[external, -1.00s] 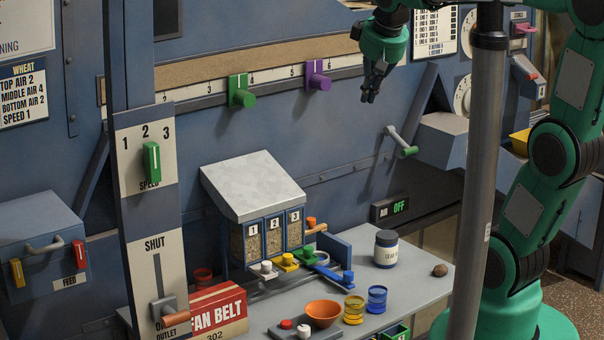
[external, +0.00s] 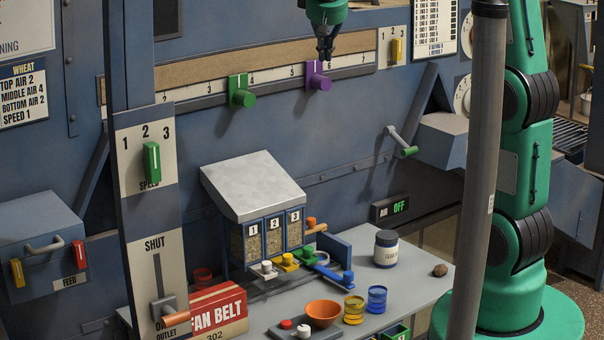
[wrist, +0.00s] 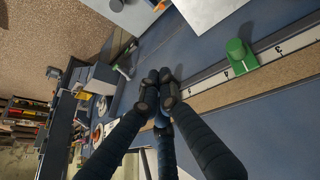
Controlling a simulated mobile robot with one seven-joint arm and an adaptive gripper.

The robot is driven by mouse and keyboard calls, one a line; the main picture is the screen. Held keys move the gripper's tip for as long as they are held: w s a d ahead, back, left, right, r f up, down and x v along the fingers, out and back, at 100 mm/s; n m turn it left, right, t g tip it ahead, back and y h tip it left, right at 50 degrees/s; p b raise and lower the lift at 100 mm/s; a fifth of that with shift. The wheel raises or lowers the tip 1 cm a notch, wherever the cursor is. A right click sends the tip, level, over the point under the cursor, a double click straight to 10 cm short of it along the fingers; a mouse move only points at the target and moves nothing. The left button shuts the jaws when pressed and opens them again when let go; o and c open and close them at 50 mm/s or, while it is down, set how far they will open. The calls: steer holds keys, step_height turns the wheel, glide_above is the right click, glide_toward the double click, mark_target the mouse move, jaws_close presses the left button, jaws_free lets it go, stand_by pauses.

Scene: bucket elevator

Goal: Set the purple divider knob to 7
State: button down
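The purple divider knob (external: 318,82) sits on the white numbered scale (external: 345,68), between the 5 and the 7. My gripper (external: 325,58) points down just above the knob in the picture; its fingers are close together and hold nothing that I can see. I cannot tell whether it touches the knob. In the wrist view the fingertips (wrist: 158,92) meet or nearly meet, and the purple knob does not show, perhaps hidden behind the fingers. The green divider knob (external: 241,92) sits between 3 and 4 and also shows in the wrist view (wrist: 239,56).
A yellow slider (external: 396,50) is right of the scale. A crank with a green handle (external: 407,150) juts from the panel below right. A grey post (external: 478,170) stands in front of my arm. The panel below the scale is largely clear.

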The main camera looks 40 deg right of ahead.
mark_target(315, 79)
steer(key=w+d+f+h+p, duration=0.1)
steer(key=w+d+f+p, duration=0.1)
steer(key=w, duration=0.8)
steer(key=w+d+f+p, duration=0.2)
steer(key=w+d, duration=0.1)
steer(key=w, duration=0.7)
steer(key=shift+d+h, duration=0.25)
steer(key=shift+h, duration=0.15)
steer(key=shift+f, duration=0.15)
steer(key=shift+w+d+f+p, duration=0.35)
steer(key=shift+w+d+f, duration=0.2)
steer(key=shift+d+f, duration=0.9)
steer(key=shift+w+d+f+p, duration=0.4)
steer(key=shift+w+d+f, duration=0.15)
steer(key=shift+d+f, duration=0.9)
steer(key=shift+w+d+f+p, duration=0.35)
steer(key=shift+w+d+f, duration=0.2)
steer(key=shift+d+f, duration=0.85)
steer(key=shift+a+f, duration=0.25)
